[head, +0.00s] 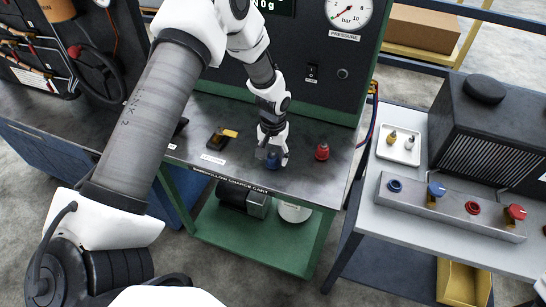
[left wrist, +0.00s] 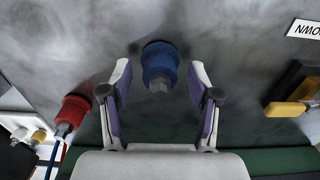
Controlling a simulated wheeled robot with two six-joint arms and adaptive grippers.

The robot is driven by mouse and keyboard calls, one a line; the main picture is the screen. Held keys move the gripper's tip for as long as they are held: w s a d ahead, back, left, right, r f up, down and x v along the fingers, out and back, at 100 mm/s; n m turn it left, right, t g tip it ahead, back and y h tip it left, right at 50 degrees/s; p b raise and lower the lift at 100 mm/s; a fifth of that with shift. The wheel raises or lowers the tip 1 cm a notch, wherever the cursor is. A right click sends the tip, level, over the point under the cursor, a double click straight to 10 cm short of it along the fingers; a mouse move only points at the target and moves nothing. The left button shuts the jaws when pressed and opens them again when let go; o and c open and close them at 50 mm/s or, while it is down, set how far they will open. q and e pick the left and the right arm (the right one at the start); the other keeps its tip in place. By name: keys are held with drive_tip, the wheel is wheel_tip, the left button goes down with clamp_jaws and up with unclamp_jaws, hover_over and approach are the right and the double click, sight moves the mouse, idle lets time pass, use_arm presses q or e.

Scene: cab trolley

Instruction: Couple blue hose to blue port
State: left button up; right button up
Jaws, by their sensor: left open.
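The blue hose coupling (head: 273,161) stands on the grey top of the green cart, partly hidden by my left gripper (head: 271,152) in the head view. In the left wrist view the blue coupling (left wrist: 160,63) lies between the two spread fingers of my left gripper (left wrist: 160,72), with a gap on each side. The gripper is open and holds nothing. The blue port (head: 395,186) is a blue ring on the long grey block on the right-hand table. My right gripper is not in view.
A red coupling (head: 322,151) stands right of the blue one; it also shows in the left wrist view (left wrist: 72,112). The port block (head: 453,208) carries a blue valve handle (head: 436,189), a red port (head: 473,208) and a red handle (head: 515,212). A white tray (head: 399,147) holds small fittings.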

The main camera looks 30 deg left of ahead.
sight(273, 151)
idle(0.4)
use_arm(q)
clamp_jaws()
drive_tip(key=shift+r+p, duration=0.15)
drive_tip(key=shift+p, duration=0.2)
drive_tip(key=shift+w+r+p, duration=0.1)
drive_tip(key=shift+r+p, duration=0.2)
drive_tip(key=shift+r, duration=0.05)
drive_tip(key=shift+r+p, duration=0.45)
drive_tip(key=shift+r, duration=0.15)
drive_tip(key=shift+r+p, duration=1.7)
drive_tip(key=shift+r, duration=0.25)
